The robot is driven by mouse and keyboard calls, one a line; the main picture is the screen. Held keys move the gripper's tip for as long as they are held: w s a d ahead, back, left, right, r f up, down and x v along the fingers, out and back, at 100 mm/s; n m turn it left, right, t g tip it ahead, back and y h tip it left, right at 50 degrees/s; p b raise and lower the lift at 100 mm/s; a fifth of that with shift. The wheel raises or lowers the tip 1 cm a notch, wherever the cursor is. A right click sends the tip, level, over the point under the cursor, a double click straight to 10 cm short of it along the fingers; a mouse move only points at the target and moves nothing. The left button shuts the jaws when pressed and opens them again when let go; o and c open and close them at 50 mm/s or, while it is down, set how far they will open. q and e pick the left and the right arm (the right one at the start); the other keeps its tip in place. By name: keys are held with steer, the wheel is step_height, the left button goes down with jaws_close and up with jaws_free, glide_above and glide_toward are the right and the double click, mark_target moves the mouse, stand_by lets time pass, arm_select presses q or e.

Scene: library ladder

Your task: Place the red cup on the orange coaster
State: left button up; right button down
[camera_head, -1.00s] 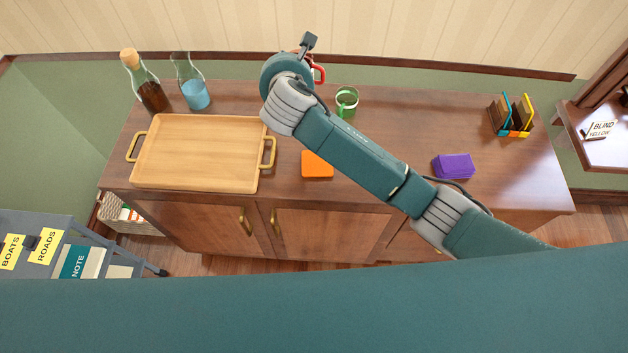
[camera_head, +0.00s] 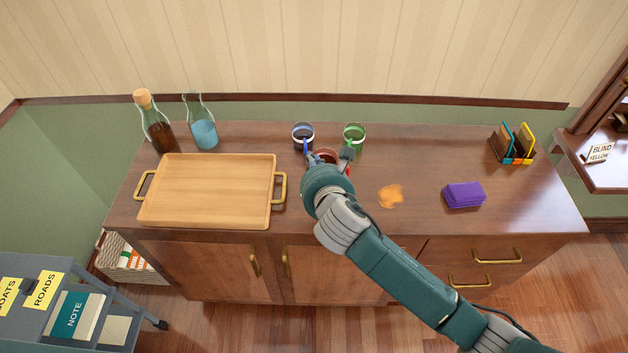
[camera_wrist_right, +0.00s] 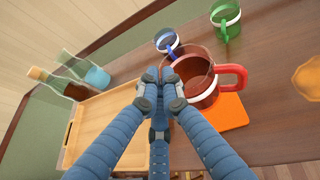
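The red cup (camera_head: 326,156) shows just beyond my right gripper (camera_head: 328,160) in the head view, partly covered by it. In the right wrist view the red cup (camera_wrist_right: 200,75) is upright, its handle pointing right, and the right gripper's fingers (camera_wrist_right: 161,88) are closed at its near left rim. The orange coaster (camera_wrist_right: 228,112) lies flat on the cabinet top, partly covered by the cup in this view. I cannot tell whether cup and coaster touch. The coaster is hidden behind my gripper in the head view. My left gripper is not in view.
A blue cup (camera_head: 303,134) and a green cup (camera_head: 355,135) stand behind. A wooden tray (camera_head: 208,216) is left, with two bottles behind it. An orange spill (camera_head: 390,196), a purple stack (camera_head: 463,195) and an organizer (camera_head: 512,146) are right.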

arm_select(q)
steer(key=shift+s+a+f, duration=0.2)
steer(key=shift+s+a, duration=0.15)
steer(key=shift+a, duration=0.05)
arm_select(e)
step_height(320, 180, down, 7)
steer(key=shift+f, duration=0.2)
steer(key=c, duration=2)
jaws_free()
steer(key=shift+f, duration=0.1)
arm_select(q)
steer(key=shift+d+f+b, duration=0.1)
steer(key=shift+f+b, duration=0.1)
steer(key=shift+b, duration=0.15)
arm_select(e)
steer(key=v, duration=1.2)
